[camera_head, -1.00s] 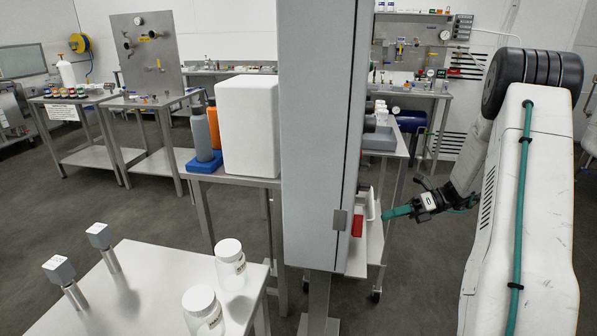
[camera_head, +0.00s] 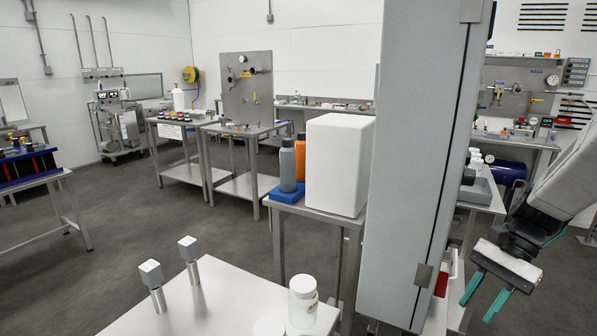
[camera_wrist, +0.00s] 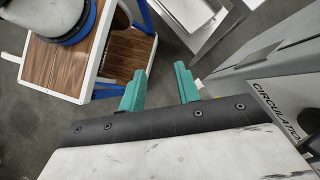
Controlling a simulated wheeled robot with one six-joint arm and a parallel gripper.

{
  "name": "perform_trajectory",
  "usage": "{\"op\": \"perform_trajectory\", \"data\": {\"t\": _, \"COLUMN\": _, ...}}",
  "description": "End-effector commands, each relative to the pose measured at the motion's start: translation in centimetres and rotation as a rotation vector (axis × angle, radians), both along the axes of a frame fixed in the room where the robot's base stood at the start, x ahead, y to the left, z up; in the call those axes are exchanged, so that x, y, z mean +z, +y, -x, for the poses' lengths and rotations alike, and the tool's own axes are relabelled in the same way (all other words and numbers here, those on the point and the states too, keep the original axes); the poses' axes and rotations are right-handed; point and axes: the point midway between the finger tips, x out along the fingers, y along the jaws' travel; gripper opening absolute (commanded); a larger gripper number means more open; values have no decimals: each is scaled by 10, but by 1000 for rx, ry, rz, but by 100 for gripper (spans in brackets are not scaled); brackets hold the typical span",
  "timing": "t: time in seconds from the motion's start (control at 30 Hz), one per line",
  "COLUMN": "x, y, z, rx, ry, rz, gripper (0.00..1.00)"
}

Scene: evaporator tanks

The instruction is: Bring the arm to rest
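My gripper (camera_head: 485,297) hangs at the lower right of the head view, fingers pointing down. Its two teal fingers are apart with nothing between them. In the wrist view my gripper (camera_wrist: 160,88) also shows open and empty, with grey floor beyond the fingertips. My arm (camera_head: 560,185) enters from the right edge and bends down to the wrist. The gripper is to the right of the tall grey cabinet (camera_head: 415,150), and a gap shows between them in the head view.
A steel table (camera_head: 230,300) with white jars (camera_head: 302,300) stands in front. A white box (camera_head: 338,165) is on the table behind it. In the wrist view, a wood-topped cart (camera_wrist: 65,65) is at the left and a grey panel marked CIRCULATION (camera_wrist: 270,75) at the right. Open floor lies left.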

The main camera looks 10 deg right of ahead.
Motion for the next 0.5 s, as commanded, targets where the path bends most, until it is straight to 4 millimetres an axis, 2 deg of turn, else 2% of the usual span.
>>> {"op": "perform_trajectory", "data": {"t": 0.03, "x": 12, "y": 13, "z": 10, "rx": 99, "ry": -53, "rz": 44, "gripper": 33}}
{"op": "perform_trajectory", "data": {"t": 0.2, "x": 39, "y": 42, "z": 44, "rx": 413, "ry": -204, "rz": 173, "gripper": 33}}
{"op": "perform_trajectory", "data": {"t": 0.5, "x": 73, "y": 81, "z": 99, "rx": 852, "ry": -441, "rz": 381, "gripper": 33}}
